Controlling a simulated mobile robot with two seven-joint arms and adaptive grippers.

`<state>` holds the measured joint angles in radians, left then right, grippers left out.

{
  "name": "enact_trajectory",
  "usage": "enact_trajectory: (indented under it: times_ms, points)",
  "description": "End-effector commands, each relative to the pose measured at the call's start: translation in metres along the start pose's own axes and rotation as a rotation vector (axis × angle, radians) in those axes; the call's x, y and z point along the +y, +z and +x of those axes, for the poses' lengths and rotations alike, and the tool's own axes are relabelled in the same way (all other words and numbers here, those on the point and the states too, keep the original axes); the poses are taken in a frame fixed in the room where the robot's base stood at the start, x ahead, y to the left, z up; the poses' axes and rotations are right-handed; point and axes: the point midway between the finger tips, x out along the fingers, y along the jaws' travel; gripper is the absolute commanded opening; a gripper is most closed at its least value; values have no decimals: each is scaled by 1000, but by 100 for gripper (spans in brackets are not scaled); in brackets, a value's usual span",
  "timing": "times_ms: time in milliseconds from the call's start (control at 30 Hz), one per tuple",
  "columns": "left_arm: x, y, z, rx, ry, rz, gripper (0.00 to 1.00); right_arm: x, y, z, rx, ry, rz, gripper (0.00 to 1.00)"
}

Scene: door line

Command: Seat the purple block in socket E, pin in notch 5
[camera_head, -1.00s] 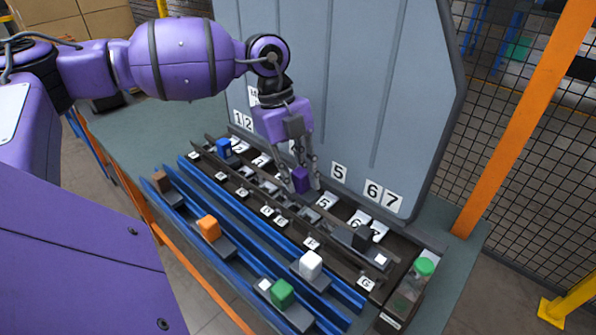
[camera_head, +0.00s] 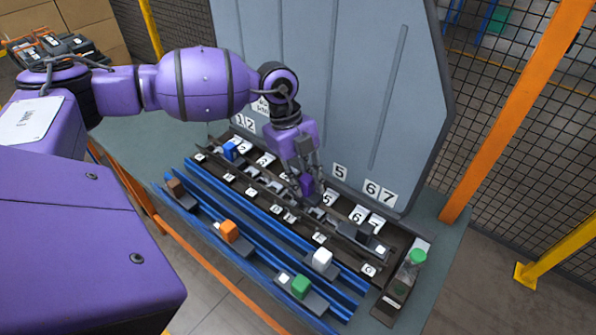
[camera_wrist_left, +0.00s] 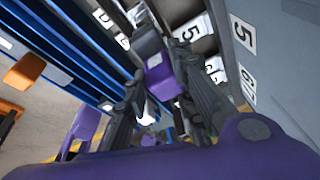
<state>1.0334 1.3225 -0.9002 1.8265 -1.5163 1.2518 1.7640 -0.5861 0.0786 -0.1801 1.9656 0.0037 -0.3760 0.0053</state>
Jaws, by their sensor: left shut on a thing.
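My left gripper (camera_head: 306,184) is shut on the purple block (camera_head: 307,187), which is partly covered by the fingers. In the wrist view the purple block (camera_wrist_left: 162,80) sits between the fingers, with a dark grey part beside it. The block is over the dark socket rail (camera_head: 345,250), close to the notch label 5 (camera_head: 328,198). The letter E is not readable, and I cannot tell whether the block touches a socket. The pin is not clearly visible. My right gripper is not in view.
Blue rails (camera_head: 260,235) in front carry brown (camera_head: 176,187), orange (camera_head: 229,231), white (camera_head: 321,259) and green (camera_head: 300,286) blocks. A blue block (camera_head: 230,150) and a black block (camera_head: 361,231) are on the dark rail. A tall grey panel (camera_head: 330,90) stands behind.

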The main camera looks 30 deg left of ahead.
Motion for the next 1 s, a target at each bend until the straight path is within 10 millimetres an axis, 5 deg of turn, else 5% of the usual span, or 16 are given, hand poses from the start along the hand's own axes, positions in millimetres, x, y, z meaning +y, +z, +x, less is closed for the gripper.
enact_trajectory:
  times_ms: [367,1000]
  points:
    - [1,3,15,2,1,-2,0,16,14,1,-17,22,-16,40]
    - [4,11,43,1,-3,-1,0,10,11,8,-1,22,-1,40]
